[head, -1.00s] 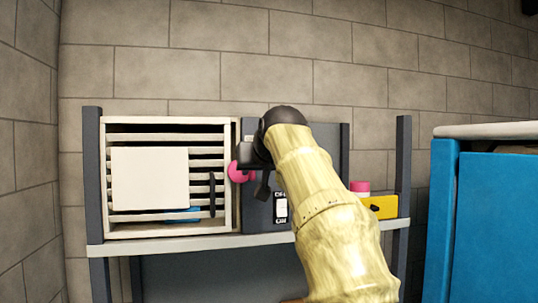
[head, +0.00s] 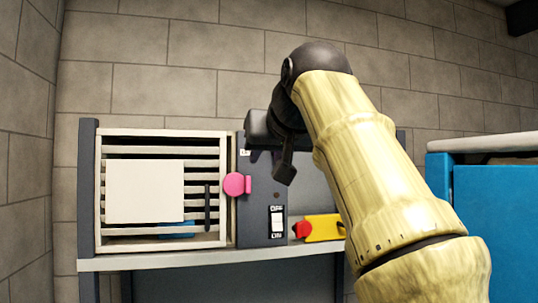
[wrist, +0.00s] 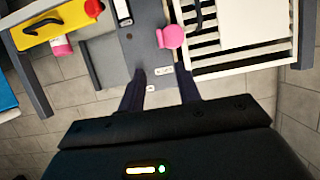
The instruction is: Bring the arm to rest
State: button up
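My arm (head: 375,170) reaches up from the lower right in the head view, its pale yellow links bent at a dark joint. My gripper (head: 265,156) hangs at the end, in front of the upper part of the grey control panel (head: 252,215), mostly hidden by its dark body. In the wrist view my gripper (wrist: 162,76) shows two dark fingers spread apart with nothing between them. It appears clear of the panel and its pink knob (head: 237,184). The knob also shows in the wrist view (wrist: 171,37).
A slatted cream box (head: 163,235) with a pale square plate (head: 145,191) stands left of the panel on a shelf (head: 150,262). The panel has an OFF/ON switch (head: 277,221). A yellow item (head: 324,228) with a red end sits right. A blue cabinet (head: 500,220) stands far right.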

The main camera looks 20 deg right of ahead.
dwell(0.3)
jog(key=w+f+g+b, duration=0.15)
jog(key=w+f, duration=0.25)
jog(key=f, duration=0.5)
jog(key=w+f+g+b, duration=0.1)
jog(key=w+f+b, duration=0.15)
jog(key=f, duration=0.75)
notch_tip(320, 180, down, 24)
jog(key=r+g+b, duration=0.1)
jog(key=g+b, duration=0.2)
jog(key=b, duration=0.1)
jog(key=s+f+g+b, duration=0.1)
jog(key=s+f+b, duration=0.1)
jog(key=s+f, duration=0.4)
jog(key=s+f+g+b, duration=0.1)
jog(key=s+f, duration=0.6)
jog(key=f, duration=0.9)
jog(key=s+f+g+b, duration=0.2)
jog(key=s+f, duration=0.4)
jog(key=f, duration=0.5)
jog(key=shift+s+f+g+b, duration=0.25)
jog(key=shift+s+g+b, duration=0.15)
jog(key=shift+g, duration=0.25)
